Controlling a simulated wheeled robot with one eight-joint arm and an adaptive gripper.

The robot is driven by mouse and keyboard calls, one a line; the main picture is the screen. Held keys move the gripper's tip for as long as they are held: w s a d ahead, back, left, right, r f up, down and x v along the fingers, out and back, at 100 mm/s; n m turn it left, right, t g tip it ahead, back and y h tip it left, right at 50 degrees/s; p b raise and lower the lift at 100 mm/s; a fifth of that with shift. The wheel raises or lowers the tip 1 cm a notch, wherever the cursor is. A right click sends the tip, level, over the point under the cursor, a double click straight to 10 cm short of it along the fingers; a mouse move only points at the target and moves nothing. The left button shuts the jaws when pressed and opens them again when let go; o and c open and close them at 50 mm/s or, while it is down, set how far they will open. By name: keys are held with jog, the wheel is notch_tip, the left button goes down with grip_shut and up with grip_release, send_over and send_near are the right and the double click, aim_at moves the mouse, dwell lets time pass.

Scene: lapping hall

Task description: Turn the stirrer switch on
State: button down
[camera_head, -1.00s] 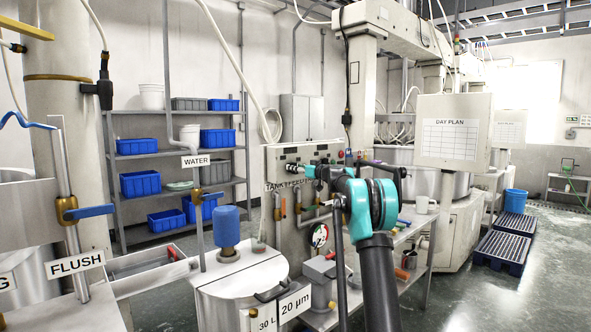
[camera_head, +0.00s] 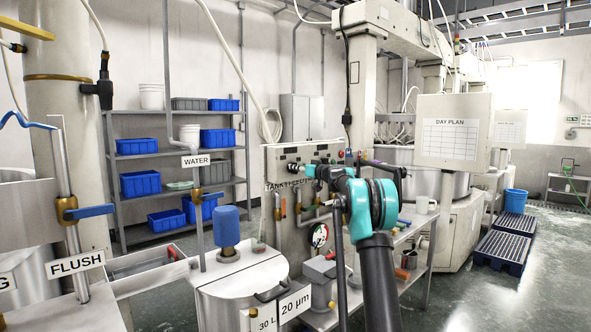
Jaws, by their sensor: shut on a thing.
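A pale control panel (camera_head: 277,158) with a row of small knobs and buttons stands in the middle, with a partly covered label starting "TANK" along its lower edge. My gripper (camera_head: 312,171) is at the front of this panel, at its lower middle, at the end of my teal and black arm. It is shut on a small part of the panel, probably the stirrer switch, which the gripper hides. I cannot tell the switch's position. A blue-topped stirrer motor (camera_head: 227,228) stands on the lid of a white tank (camera_head: 243,275) below and left of the panel.
A gauge (camera_head: 320,235) and pipes with valves hang below the panel. A flush valve with a blue handle (camera_head: 92,211) is at the left.

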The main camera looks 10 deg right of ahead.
jog(key=m, duration=0.5)
jog(key=shift+w+d, duration=0.1)
jog(key=m, duration=0.5)
jog(key=shift+d+f+m, duration=0.1)
jog(key=shift+f+m, duration=0.05)
jog(key=shift+m, duration=0.15)
dwell(0.3)
jog(key=c, duration=1.5)
grip_release()
jog(key=v, duration=1.2)
